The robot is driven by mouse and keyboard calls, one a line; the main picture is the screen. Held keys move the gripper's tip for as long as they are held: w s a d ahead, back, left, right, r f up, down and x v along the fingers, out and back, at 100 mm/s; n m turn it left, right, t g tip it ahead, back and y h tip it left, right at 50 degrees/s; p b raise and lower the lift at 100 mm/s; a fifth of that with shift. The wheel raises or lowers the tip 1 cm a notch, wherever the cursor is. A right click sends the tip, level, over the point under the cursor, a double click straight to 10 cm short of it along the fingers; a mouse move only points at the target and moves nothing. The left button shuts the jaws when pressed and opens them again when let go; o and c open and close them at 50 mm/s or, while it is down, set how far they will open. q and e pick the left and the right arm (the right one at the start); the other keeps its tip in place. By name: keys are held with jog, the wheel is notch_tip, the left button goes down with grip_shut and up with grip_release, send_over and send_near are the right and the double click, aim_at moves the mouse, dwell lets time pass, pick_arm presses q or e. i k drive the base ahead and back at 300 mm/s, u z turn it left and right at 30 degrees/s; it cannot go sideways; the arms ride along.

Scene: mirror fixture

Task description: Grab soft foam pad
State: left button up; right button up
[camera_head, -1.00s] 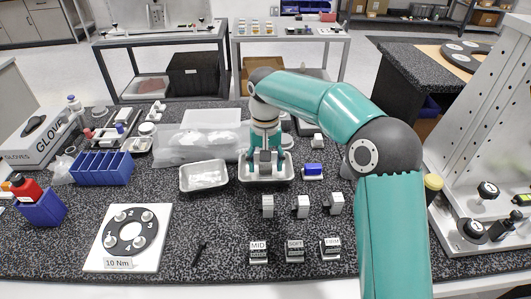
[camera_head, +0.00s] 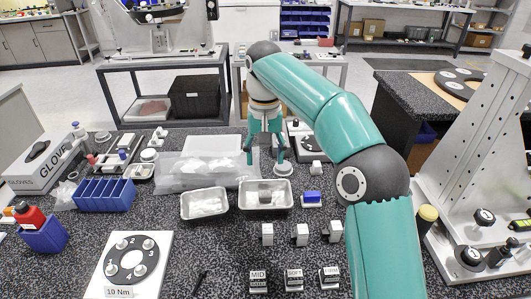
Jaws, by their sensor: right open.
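Three black blocks stand in a row at the front of the bench, labelled MID (camera_head: 258,280), SOFT (camera_head: 293,280) and FIRM (camera_head: 329,278). Behind them is a row of three small white-and-dark blocks. The middle one (camera_head: 300,235) lines up with the SOFT label; I cannot tell for sure which is the soft foam pad. My right gripper (camera_head: 265,158) is open and empty, pointing down, above the bench just behind the right metal tray (camera_head: 265,207). It is well behind both rows of blocks. My left gripper is not in view.
Another metal tray (camera_head: 204,215) holds clear bags. A blue bin (camera_head: 103,195), a white plate with a numbered dial (camera_head: 130,262) and a glove box stand left. A tall perforated panel (camera_head: 480,150) stands right.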

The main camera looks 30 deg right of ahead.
aim_at(294, 277)
jog(key=k, duration=1.5)
